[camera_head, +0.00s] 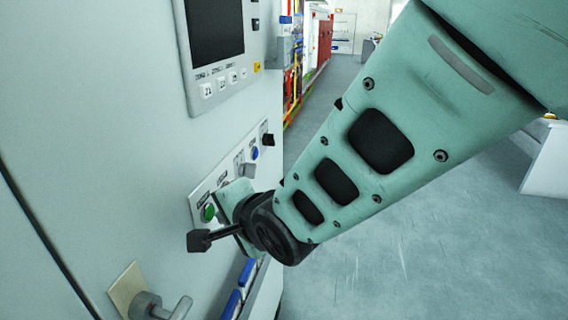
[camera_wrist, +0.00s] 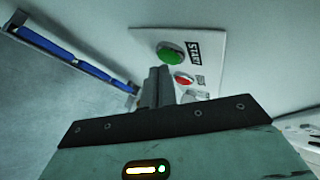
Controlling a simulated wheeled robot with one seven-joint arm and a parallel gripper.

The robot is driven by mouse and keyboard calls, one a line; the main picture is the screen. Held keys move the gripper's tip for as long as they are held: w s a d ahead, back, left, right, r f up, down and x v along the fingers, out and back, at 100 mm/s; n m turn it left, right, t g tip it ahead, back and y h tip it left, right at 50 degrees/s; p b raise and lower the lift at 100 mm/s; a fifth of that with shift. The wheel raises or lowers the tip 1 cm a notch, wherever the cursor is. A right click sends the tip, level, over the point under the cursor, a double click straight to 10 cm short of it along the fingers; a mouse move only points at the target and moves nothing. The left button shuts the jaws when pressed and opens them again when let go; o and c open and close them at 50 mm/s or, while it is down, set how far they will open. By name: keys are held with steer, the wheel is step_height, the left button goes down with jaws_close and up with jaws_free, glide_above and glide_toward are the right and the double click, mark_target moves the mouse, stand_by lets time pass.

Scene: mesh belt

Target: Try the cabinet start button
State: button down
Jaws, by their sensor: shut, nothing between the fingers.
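The green start button (camera_wrist: 172,52) sits on a pale panel plate on the cabinet face, with a START label (camera_wrist: 194,53) beside it in the wrist view. The green button (camera_head: 208,213) also shows in the head view, just left of my gripper's hand. My gripper (camera_wrist: 159,70) is shut and empty. Its fingertips appear just below the green button in the wrist view; I cannot tell whether they touch the panel. In the head view the hand is close to the cabinet face and its fingertips cannot be made out.
A red button (camera_wrist: 184,79) is close to the fingers, partly hidden. A blue button (camera_head: 254,153) and a black knob (camera_head: 267,140) are farther along the panel. A screen (camera_head: 215,40) is above, a door handle (camera_head: 160,306) below. Open floor (camera_head: 430,240) lies to the right.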

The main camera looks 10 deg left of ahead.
steer(key=shift+a, duration=0.45)
stand_by(0.6)
steer(key=shift+d, duration=0.1)
steer(key=shift+s+d+b, duration=0.1)
steer(key=shift+d+b, duration=0.45)
steer(key=shift+d, duration=0.2)
steer(key=shift+d, duration=0.1)
steer(key=shift+s+d+b, duration=0.15)
steer(key=shift+d+b, duration=0.9)
steer(key=shift+d, duration=1.4)
steer(key=s+d+f+n+g+h+b, duration=0.3)
steer(key=s+d+n, duration=0.4)
steer(key=d, duration=0.6)
steer(key=s+d+f+n+g+h+b, duration=0.3)
steer(key=s+d+f+n, duration=0.4)
steer(key=d, duration=0.6)
steer(key=shift+s+f+g+h+b, duration=0.15)
steer(key=shift+s+g+h+b, duration=0.2)
steer(key=shift+s+g+h, duration=0.55)
